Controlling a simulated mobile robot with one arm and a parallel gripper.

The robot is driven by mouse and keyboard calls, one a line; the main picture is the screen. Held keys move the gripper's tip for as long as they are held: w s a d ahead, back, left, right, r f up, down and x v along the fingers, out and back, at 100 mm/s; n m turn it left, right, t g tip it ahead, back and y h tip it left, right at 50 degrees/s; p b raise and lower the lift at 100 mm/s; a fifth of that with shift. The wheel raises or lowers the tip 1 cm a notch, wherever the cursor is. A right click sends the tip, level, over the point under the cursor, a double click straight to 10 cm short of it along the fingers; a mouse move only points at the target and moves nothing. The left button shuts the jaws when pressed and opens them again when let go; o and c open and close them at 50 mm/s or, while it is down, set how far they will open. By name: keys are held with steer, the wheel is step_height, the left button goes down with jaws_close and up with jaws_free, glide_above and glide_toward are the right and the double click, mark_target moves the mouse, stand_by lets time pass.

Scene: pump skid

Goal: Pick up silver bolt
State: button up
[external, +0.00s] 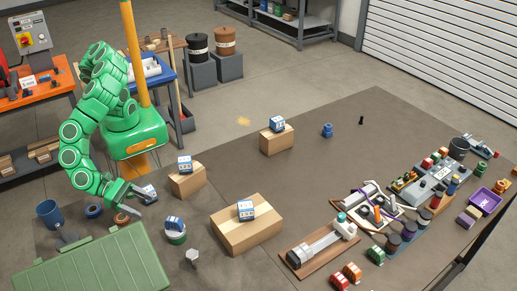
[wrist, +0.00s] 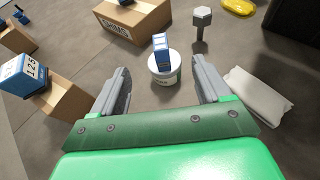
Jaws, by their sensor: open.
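My gripper (external: 137,194) is at the left, up and left of the bolt in the external view. In the wrist view my gripper (wrist: 161,78) is open, with nothing held. A white tub (wrist: 164,72) with a blue-and-white block (wrist: 161,42) on top shows between and beyond the fingers.
The tub (external: 176,238) stands close to the left of the bolt. A large cardboard box (external: 245,233) with a block is to its right. A green ribbed case (external: 95,266) lies at the front left. A white slab (wrist: 258,95) lies right of my fingers. Bare mat surrounds the bolt.

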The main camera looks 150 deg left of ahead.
steer(key=shift+y, duration=0.6)
steer(key=w+a, duration=0.2)
steer(key=w+a+r, duration=0.1)
steer(key=w+a, duration=0.3)
steer(key=w, duration=0.1)
steer(key=shift+a+r, duration=0.1)
steer(key=shift+r, duration=0.15)
steer(key=w+a+t, duration=0.1)
steer(key=w+a, duration=0.1)
steer(key=w, duration=0.3)
steer(key=m+h, duration=0.2)
steer(key=h, duration=0.1)
glide_toward(198, 261)
steer(key=w+a+f, duration=0.2)
steer(key=w+f, duration=0.1)
steer(key=shift+a+f, duration=0.1)
steer(key=shift+f, duration=0.05)
steer(key=shift+w+a+f, duration=0.15)
steer(key=shift+w+a, duration=0.45)
steer(key=x, duration=0.3)
steer(key=shift+s+a, duration=0.15)
steer(key=shift+w+a+f, duration=0.1)
steer(key=shift+w+a, duration=0.05)
steer(key=shift+w, duration=0.2)
steer(key=c, duration=1.1)
